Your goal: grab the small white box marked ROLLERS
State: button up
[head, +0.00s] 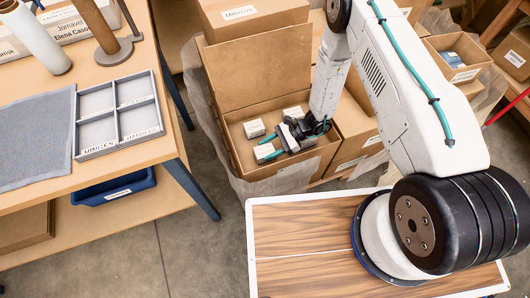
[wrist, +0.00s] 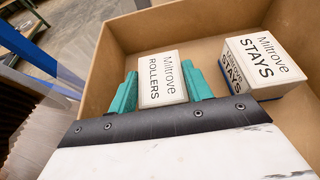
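The small white box marked ROLLERS (wrist: 163,80) lies in an open cardboard box, its label facing up in the wrist view. In the head view it is the white box (head: 263,151) near the front of that carton. My gripper (wrist: 160,88) has one teal finger along each long side of it. Both fingers look flush against its sides, with no clear gap. The gripper also shows in the head view (head: 271,147), reaching into the carton from the right. Whether the box is lifted off the carton floor cannot be told.
The carton (head: 235,150) has its lid flap raised at the back. A white box marked STAYS (wrist: 260,65) stands close right of ROLLERS in the wrist view. A table with a grey divided tray (head: 118,112) stands at left.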

jog(key=shift+c, duration=1.3)
jog(key=shift+r, duration=0.1)
